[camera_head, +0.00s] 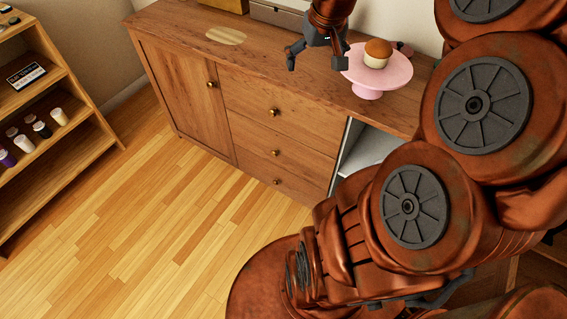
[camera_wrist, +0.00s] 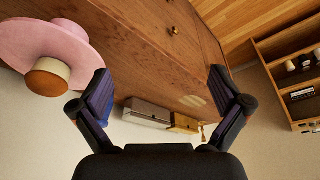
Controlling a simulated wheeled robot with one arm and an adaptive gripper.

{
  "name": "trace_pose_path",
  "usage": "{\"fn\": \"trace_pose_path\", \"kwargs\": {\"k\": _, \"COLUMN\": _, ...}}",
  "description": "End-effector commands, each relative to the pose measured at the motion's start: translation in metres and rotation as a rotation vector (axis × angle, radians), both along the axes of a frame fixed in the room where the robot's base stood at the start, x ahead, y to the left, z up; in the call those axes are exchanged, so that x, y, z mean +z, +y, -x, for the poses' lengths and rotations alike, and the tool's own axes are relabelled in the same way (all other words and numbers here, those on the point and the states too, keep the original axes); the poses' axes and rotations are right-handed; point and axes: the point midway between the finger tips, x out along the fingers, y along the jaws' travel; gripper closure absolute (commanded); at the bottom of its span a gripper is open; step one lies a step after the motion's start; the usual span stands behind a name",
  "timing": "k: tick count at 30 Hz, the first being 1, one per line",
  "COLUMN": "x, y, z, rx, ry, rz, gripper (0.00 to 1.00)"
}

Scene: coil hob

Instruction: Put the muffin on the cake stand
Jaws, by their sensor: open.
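The muffin (camera_head: 378,52), with a brown top and pale base, sits upright on the pink cake stand (camera_head: 366,89), which stands on the wooden cabinet. In the wrist view the muffin (camera_wrist: 48,77) and the cake stand (camera_wrist: 78,32) are at the upper left, outside my fingers. My gripper (camera_head: 316,62) is to the left of the stand in the head view, above the cabinet top. In the wrist view my gripper (camera_wrist: 160,100) has its fingers wide apart with nothing between them. The fingers are apart from the muffin.
The wooden cabinet (camera_head: 180,30) has a pale oval board (camera_head: 226,36) on its top. Boxes (camera_wrist: 147,112) stand at its back edge. A dark reddish item (camera_head: 404,48) lies behind the stand. A shelf with jars (camera_head: 40,120) stands at left. The floor between is clear.

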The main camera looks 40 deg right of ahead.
Motion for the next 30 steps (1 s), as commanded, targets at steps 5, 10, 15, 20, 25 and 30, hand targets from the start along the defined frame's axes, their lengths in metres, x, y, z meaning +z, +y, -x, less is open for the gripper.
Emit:
{"fn": "trace_pose_path", "kwargs": {"k": 5, "x": -0.027, "y": 0.109, "z": 0.035, "rx": 0.179, "ry": 0.144, "rz": -0.037, "gripper": 0.0}}
{"fn": "trace_pose_path", "kwargs": {"k": 10, "x": -0.054, "y": 0.18, "z": 0.093, "rx": 0.296, "ry": 0.285, "rz": -0.063, "gripper": 0.0}}
{"fn": "trace_pose_path", "kwargs": {"k": 15, "x": -0.075, "y": 0.217, "z": 0.151, "rx": 0.358, "ry": 0.401, "rz": -0.079, "gripper": 0.0}}
{"fn": "trace_pose_path", "kwargs": {"k": 20, "x": -0.086, "y": 0.231, "z": 0.181, "rx": 0.377, "ry": 0.458, "rz": -0.088, "gripper": 0.0}}
{"fn": "trace_pose_path", "kwargs": {"k": 25, "x": -0.087, "y": 0.234, "z": 0.188, "rx": 0.381, "ry": 0.47, "rz": -0.092, "gripper": 0.0}}
{"fn": "trace_pose_path", "kwargs": {"k": 30, "x": -0.087, "y": 0.233, "z": 0.188, "rx": 0.38, "ry": 0.469, "rz": -0.092, "gripper": 0.0}}
